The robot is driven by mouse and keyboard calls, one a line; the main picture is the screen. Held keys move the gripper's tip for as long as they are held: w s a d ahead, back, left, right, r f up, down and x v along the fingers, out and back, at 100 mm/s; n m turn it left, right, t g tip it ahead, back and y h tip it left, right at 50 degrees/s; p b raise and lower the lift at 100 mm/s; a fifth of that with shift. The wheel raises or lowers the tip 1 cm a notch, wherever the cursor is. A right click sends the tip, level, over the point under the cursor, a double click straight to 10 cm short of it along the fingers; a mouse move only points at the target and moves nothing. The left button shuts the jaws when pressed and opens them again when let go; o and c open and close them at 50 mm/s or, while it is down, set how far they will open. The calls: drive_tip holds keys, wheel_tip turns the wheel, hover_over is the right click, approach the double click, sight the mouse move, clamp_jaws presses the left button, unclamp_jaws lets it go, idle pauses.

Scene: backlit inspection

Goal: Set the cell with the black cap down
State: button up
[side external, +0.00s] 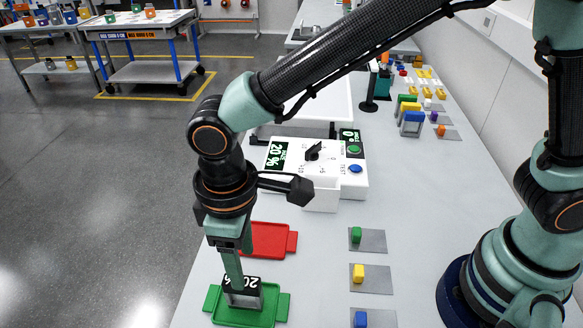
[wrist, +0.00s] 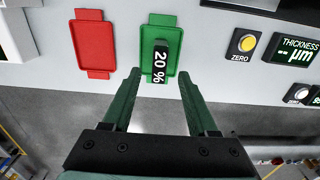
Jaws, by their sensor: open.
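The cell (side external: 243,299) has a black cap marked "20 %" and a grey, see-through-looking body. It stands on the green tray (side external: 275,308) near the front edge of the table. In the wrist view the cap's "20 %" face (wrist: 160,63) shows over the lower part of the green tray (wrist: 158,20). My gripper (side external: 236,278) points down at the cell. In the wrist view my gripper (wrist: 159,73) is open, with one finger on each side of the cell and gaps beside it. The fingers partly cover the cap in the side view.
A red tray (side external: 268,240) lies beside the green one. A white tester with a dial (side external: 330,178) stands behind. The table's edge is close.

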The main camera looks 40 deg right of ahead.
drive_tip(key=w+d+r+m+t, duration=0.15)
drive_tip(key=w+d+r, duration=0.25)
drive_tip(key=d+r, duration=0.45)
drive_tip(key=s+d+r+m+t, duration=0.1)
drive_tip(key=d+r+m+t, duration=0.1)
drive_tip(key=d, duration=0.9)
drive_tip(key=s+d+r+m+t, duration=0.2)
drive_tip(key=d+m, duration=0.3)
drive_tip(key=d, duration=0.7)
drive_tip(key=shift+r+m, duration=0.1)
drive_tip(key=shift+m, duration=0.15)
